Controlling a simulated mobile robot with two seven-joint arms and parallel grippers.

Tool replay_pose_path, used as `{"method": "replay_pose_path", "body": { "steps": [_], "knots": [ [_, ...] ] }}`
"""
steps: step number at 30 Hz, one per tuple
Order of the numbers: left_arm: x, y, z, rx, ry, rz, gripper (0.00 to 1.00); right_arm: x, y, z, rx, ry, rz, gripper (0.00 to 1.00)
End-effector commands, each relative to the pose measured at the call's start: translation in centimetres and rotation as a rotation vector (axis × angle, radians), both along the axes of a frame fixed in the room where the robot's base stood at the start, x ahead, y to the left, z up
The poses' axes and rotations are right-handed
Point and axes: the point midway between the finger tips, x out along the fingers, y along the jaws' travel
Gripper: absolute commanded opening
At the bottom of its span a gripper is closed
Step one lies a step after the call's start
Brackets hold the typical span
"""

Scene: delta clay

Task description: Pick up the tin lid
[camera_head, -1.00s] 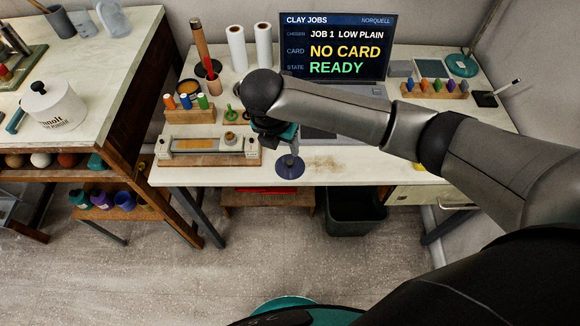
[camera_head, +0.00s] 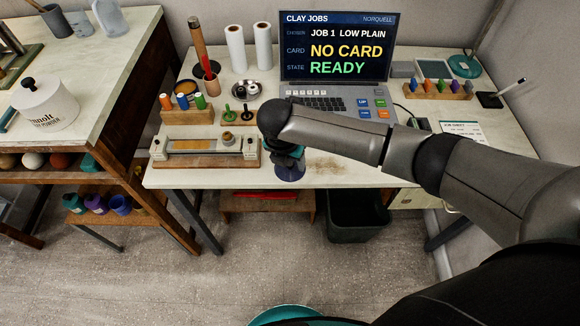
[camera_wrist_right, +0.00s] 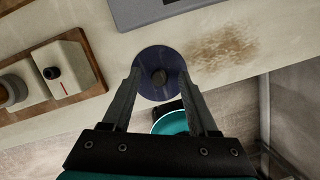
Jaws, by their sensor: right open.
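A flat, dark blue round lid with a dark knob at its centre lies near the table's front edge. In the head view its front part (camera_head: 290,175) shows below my right gripper (camera_head: 289,157), which hides the rest. In the right wrist view the lid (camera_wrist_right: 157,59) lies beyond the gripper (camera_wrist_right: 160,80). The two fingers are open, and the knob appears between their tips. Whether the fingers are down at knob height or touching it I cannot tell. My left gripper is not in view.
A roller press on a wooden board (camera_head: 207,147) stands left of the lid. A laptop (camera_head: 335,60) stands behind. A white canister with a black-knobbed lid (camera_head: 44,101) is on the left bench. A brown smear marks the tabletop right of the lid.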

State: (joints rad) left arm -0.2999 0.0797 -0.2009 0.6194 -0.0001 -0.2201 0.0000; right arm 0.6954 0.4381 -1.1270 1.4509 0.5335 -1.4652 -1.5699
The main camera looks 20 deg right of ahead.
Motion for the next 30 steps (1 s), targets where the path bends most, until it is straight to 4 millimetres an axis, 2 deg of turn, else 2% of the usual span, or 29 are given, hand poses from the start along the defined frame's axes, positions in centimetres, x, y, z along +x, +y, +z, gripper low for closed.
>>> {"method": "replay_pose_path", "body": {
  "steps": [2,16,30],
  "knots": [
    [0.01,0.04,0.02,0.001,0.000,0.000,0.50,-0.01,0.03,0.03,0.000,0.000,0.000,0.54],
    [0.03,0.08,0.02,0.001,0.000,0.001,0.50,-0.02,0.04,0.05,0.001,0.001,0.000,0.01],
    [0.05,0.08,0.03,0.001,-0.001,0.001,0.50,-0.01,0.03,0.09,0.000,0.000,0.000,0.00]
  ]
}}
